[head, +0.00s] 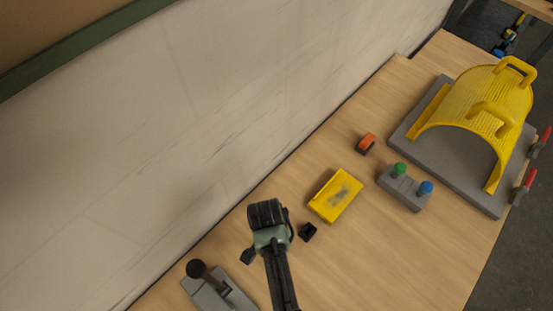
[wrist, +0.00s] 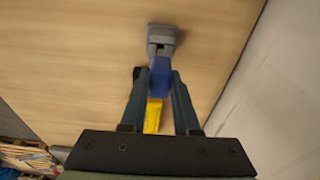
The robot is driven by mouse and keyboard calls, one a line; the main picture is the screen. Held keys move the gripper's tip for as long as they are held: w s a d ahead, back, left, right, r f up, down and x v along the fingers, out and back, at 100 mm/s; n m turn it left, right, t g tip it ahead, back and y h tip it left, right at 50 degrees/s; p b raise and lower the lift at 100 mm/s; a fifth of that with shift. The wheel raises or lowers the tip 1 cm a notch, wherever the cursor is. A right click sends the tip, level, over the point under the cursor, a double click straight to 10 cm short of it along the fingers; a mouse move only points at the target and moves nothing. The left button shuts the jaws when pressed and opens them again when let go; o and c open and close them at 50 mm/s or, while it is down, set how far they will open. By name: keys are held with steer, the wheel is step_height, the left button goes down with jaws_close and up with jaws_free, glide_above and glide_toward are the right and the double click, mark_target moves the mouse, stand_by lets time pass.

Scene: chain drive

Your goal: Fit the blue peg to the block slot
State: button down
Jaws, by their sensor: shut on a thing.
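A blue piece, which I take for the blue peg (wrist: 159,72), sits between the fingertips of my gripper (wrist: 160,82) in the wrist view. My gripper is shut on it, above the table. Just beyond the peg in the wrist view is a grey block (wrist: 161,34) with a darker notch facing the peg. The peg's tip overlaps the block's near end in the picture; I cannot tell whether they touch.
A yellow tray (head: 335,195), a small black block (head: 308,232) and an orange-topped piece (head: 366,143) lie nearby. A grey base (head: 402,188) carries green and blue knobs. A grey lever fixture (head: 215,290) stands lower left. A yellow guard (head: 480,105) stands right. The wall (head: 190,130) borders the table.

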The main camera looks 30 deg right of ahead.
steer(key=shift+f+b, duration=2)
steer(key=shift+f, duration=0.55)
steer(key=c, duration=0.6)
jaws_free()
steer(key=shift+r, duration=0.1)
steer(key=r, duration=0.4)
steer(key=a+r, duration=0.1)
steer(key=r, duration=0.3)
steer(key=r+b, duration=0.1)
steer(key=r, duration=0.3)
steer(key=shift+s+a+r, duration=0.25)
steer(key=shift+r, duration=0.1)
